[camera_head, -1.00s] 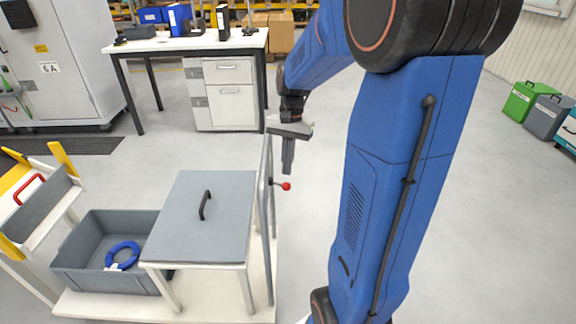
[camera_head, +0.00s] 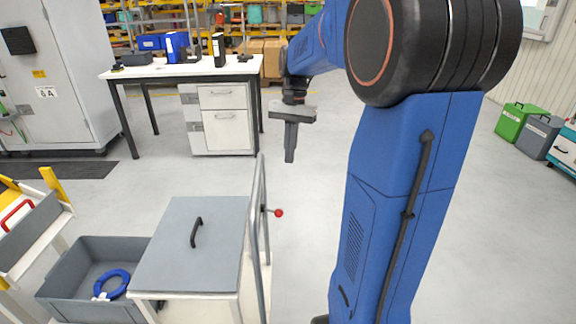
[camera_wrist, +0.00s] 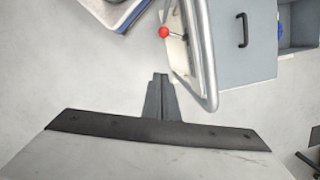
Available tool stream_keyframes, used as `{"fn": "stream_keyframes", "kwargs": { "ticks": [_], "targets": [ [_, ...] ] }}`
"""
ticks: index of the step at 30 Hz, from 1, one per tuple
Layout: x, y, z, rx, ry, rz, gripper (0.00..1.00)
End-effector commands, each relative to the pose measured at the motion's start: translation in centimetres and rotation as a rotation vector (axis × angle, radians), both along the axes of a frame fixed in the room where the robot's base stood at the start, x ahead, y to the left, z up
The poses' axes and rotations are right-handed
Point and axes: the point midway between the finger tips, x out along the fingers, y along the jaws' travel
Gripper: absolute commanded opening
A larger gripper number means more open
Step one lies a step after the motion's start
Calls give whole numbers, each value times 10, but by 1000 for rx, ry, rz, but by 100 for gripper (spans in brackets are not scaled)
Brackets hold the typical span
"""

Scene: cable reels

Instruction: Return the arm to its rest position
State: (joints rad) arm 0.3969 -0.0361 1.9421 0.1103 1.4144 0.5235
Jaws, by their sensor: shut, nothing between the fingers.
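My gripper (camera_head: 290,158) hangs pointing down at the end of my blue arm, in the middle of the head view. Its fingers are shut with nothing between them. It is in free air above the floor, behind and to the right of the grey-lidded cart. In the wrist view my gripper (camera_wrist: 159,78) points up the picture, with its closed fingertips near the cart's metal rail (camera_wrist: 203,60) in the picture; I cannot tell the exact gap.
The cart's grey lid (camera_head: 185,245) has a black handle. A red-knobbed lever (camera_head: 278,213) sticks out beside the rail. A grey bin (camera_head: 60,285) holds a blue ring (camera_head: 112,284). A white workbench (camera_head: 190,70) stands behind. Floor right of the rail is clear.

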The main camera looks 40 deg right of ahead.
Motion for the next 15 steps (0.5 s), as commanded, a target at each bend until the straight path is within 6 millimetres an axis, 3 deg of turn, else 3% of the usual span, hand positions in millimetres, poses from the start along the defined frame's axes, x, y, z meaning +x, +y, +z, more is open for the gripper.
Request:
{"fn": "stream_keyframes", "kwargs": {
  "ticks": [15],
  "targets": [
    [0, -2, 8, 0, 0, 0, 0]
  ]
}}
